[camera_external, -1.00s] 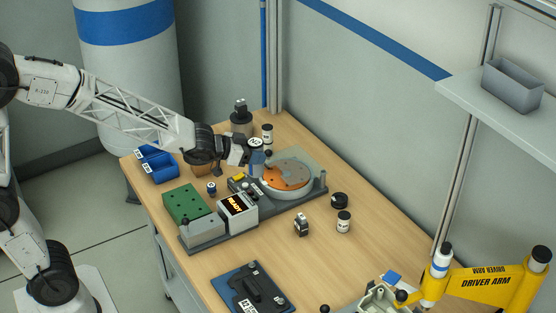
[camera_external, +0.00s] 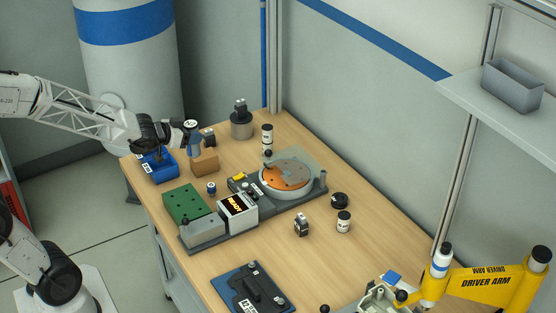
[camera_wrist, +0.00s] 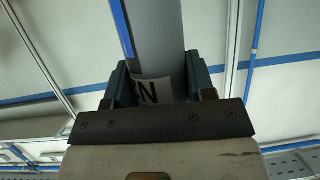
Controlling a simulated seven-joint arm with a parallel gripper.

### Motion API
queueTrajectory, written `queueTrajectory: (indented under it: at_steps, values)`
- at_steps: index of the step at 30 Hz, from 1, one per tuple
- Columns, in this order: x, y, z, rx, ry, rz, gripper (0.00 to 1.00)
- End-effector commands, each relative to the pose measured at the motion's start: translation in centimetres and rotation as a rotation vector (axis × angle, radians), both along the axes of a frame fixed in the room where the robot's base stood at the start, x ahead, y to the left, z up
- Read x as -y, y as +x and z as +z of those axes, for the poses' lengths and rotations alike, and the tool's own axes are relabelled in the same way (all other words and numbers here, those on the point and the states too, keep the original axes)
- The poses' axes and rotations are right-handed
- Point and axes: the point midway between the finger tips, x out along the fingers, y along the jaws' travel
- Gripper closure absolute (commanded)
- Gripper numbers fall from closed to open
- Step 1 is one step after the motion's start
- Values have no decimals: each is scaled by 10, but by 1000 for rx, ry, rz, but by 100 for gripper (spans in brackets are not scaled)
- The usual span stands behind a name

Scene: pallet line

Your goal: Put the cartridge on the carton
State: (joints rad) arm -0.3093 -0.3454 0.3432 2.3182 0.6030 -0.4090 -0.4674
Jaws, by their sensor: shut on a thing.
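My gripper (camera_external: 197,145) is above and slightly left of the carton (camera_external: 205,162), a small plain brown box near the table's left back edge. The fingers are shut on the cartridge, which shows between them in the wrist view (camera_wrist: 152,92) as a grey piece with a white label and a dark letter. In the external view the cartridge is hard to make out beside the blue fingers and a small dark part. It appears raised above the carton, and I cannot tell whether they touch.
A blue bin (camera_external: 160,168) sits left of the carton. A grey cylinder (camera_external: 241,125) and a black-and-white bottle (camera_external: 267,136) stand behind to the right. A green block (camera_external: 188,203) and a round orange turntable (camera_external: 287,175) lie nearer. The front middle wood is partly clear.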

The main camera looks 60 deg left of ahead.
Motion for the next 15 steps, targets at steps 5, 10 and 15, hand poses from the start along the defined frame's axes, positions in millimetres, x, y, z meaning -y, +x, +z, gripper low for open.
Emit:
queueTrajectory:
  at_steps: [5, 10, 15]
  values:
    - [-27, -27, -2, 1, 0, 55, 80]
    - [-46, -47, -4, 1, -1, 95, 80]
    - [-56, -61, -6, -1, 0, 120, 80]
